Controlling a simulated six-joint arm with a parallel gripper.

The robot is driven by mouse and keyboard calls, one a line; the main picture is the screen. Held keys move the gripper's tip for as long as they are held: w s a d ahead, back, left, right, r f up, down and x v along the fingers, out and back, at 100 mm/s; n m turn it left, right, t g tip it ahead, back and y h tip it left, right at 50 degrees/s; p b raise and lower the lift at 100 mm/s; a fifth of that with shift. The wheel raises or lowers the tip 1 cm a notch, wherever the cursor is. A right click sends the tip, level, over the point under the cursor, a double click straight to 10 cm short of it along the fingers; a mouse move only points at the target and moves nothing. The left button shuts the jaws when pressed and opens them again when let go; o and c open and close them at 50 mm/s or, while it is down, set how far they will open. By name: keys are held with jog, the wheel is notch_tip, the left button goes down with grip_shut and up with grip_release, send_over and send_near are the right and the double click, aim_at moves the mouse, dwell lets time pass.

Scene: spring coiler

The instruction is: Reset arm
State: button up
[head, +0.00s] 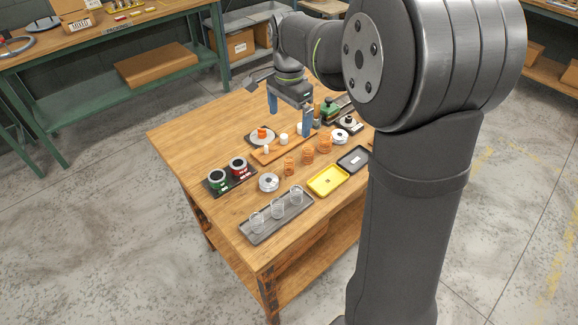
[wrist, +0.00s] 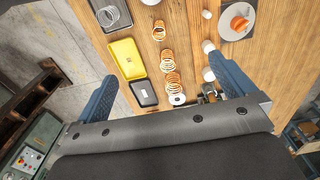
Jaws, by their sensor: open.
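My gripper (head: 289,119) is open and empty above the back half of the wooden table (head: 185,140). Its two blue fingers are spread wide; they also show in the wrist view, where my gripper (wrist: 168,92) has nothing between its fingertips but the table items well below. My arm reaches over the table from the right and hides part of its right side.

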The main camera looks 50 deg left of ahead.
jog(key=shift+r, duration=0.7)
